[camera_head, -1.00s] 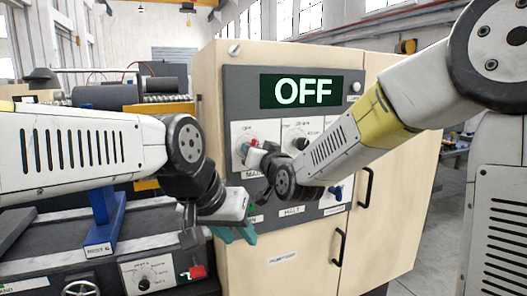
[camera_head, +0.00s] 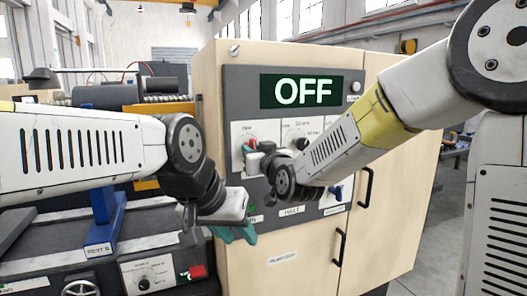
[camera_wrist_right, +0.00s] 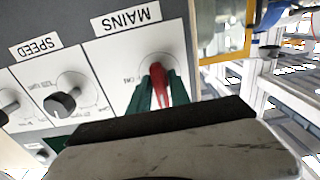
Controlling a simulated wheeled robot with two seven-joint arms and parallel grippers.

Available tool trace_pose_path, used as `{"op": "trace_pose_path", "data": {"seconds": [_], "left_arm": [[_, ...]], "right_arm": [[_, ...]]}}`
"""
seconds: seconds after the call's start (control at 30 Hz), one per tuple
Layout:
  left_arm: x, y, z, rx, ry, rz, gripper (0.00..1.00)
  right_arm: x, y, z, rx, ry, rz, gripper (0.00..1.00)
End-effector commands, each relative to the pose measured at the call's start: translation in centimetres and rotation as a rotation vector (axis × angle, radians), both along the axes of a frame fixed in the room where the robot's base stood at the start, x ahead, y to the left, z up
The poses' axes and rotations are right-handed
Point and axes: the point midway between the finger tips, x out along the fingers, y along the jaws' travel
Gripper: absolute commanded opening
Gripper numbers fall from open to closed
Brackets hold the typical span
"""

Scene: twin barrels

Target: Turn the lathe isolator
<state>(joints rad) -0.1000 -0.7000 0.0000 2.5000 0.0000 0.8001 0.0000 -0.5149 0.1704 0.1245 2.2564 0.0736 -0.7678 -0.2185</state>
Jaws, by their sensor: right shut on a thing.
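The lathe isolator is a red handle (camera_wrist_right: 158,84) on the panel marked MAINS, pointing along the fingers in the right wrist view. My right gripper (camera_wrist_right: 155,95) is shut on it, with a green finger on either side. In the head view the right gripper (camera_head: 248,148) is small at the upper left of the control panel, and the handle is mostly hidden. The display (camera_head: 301,91) reads OFF. My left gripper (camera_head: 235,235) has its teal fingers apart and looks empty, low in front of the cabinet.
The grey control panel (camera_head: 240,82) is on a pale wooden cabinet (camera_head: 290,255) with black door handles. A SPEED knob (camera_wrist_right: 62,104) is beside the isolator. The lathe (camera_head: 60,215), with a red switch (camera_head: 196,271), stands at the left, close to my left arm.

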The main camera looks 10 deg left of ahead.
Motion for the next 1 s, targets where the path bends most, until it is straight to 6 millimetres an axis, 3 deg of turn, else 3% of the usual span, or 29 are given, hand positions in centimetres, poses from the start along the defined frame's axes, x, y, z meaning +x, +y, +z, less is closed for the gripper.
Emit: {"op": "trace_pose_path", "data": {"seconds": [0.1,0.13,0.17,0.57,1.0], "left_arm": [[0.0,0.0,0.0,0.000,0.000,0.000,0.36],[0.0,0.0,0.0,0.000,0.000,0.000,0.36],[0.0,0.0,0.0,0.000,0.000,0.000,0.36],[0.0,0.0,0.0,0.000,0.000,0.000,0.36],[0.0,0.0,0.0,0.000,0.000,0.000,0.36]], "right_arm": [[0.0,0.0,-0.2,-0.002,0.003,0.000,0.00],[0.0,0.0,-0.2,-0.002,0.003,0.000,0.29],[0.0,0.0,-0.1,-0.002,0.003,0.000,0.35],[-0.5,-0.3,0.0,0.000,0.001,0.000,0.36],[-5.9,-4.0,0.0,-0.001,0.001,0.000,0.36]]}}
